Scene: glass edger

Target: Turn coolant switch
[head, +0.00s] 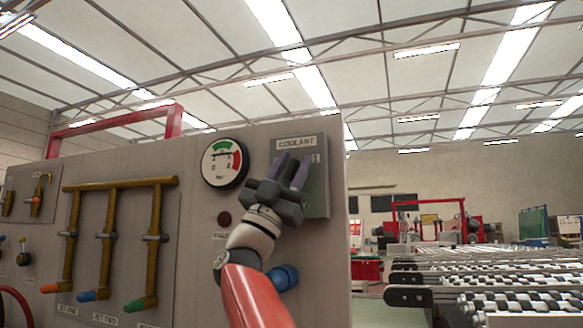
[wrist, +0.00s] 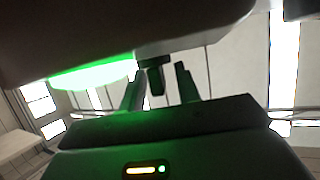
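The grey coolant switch box (head: 318,196) is on the right part of the panel, under a label reading COOLANT (head: 296,143). My gripper (head: 292,162) is in front of this box in the head view, with its two fingers apart and pointing up. It hides the switch there. In the wrist view a dark knob (wrist: 155,78) hangs from the box between the fingertips of my gripper (wrist: 162,87). The knob looks nearer the left finger, with a gap to the right one. I cannot tell whether a finger touches it.
A pressure gauge (head: 224,163) and a dark red lamp (head: 224,218) are left of my gripper. A blue knob (head: 283,278) is below, beside my arm. Brown pipes with valve levers (head: 115,185) fill the panel's left. A roller conveyor (head: 500,275) stands at right.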

